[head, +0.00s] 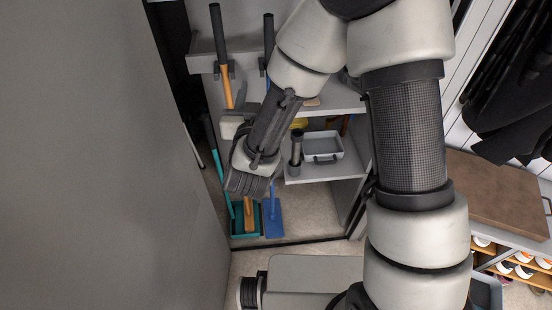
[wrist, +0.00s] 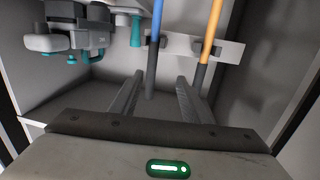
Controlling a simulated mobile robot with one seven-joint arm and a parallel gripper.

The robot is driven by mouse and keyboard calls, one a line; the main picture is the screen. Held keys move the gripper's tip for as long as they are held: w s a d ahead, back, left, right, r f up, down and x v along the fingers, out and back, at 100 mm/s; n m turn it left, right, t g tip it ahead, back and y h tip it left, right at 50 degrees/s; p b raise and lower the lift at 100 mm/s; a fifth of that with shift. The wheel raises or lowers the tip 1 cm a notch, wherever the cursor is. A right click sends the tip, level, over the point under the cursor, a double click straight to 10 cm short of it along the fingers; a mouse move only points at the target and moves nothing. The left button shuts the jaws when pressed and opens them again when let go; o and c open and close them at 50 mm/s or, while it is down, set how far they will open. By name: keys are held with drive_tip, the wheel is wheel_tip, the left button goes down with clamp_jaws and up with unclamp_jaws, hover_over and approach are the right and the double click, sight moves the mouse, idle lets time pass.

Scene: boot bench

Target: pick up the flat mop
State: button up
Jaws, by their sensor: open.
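The flat mop looks to be the blue-handled tool, with a flat blue head (head: 274,222) on the cabinet floor. Its pole, blue with a black grip, stands upright at a wall rail; the grip (head: 268,35) shows high in the head view, and my arm hides the middle of the pole. In the wrist view the blue pole (wrist: 157,18) comes down to its black grip between my finger lines. My gripper (wrist: 160,76) is open, with a finger on each side of that grip in the picture. I cannot tell the depth between them, and I see no grasp.
An orange pole (head: 226,92) with a black grip hangs left of the mop and shows to its right in the wrist view (wrist: 214,20). A teal dustpan (head: 240,233) is beside the mop head. A shelf with a grey tray (head: 323,147) is at right; a grey panel (head: 110,150) stands left.

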sight(269, 58)
drive_tip(key=shift+m+t+h, duration=0.3)
drive_tip(key=shift+h, duration=0.4)
drive_tip(key=w, duration=0.4)
drive_tip(key=w+d, duration=0.1)
drive_tip(key=w, duration=0.3)
drive_tip(key=w+f, duration=0.1)
drive_tip(key=w, duration=0.2)
drive_tip(key=shift+w+d, duration=0.15)
drive_tip(key=shift+w, duration=0.25)
drive_tip(key=w, duration=0.5)
drive_tip(key=shift+w+d+r, duration=0.15)
drive_tip(key=shift+d, duration=0.1)
drive_tip(key=c, duration=1)
drive_tip(key=shift+r, duration=0.1)
clamp_jaws()
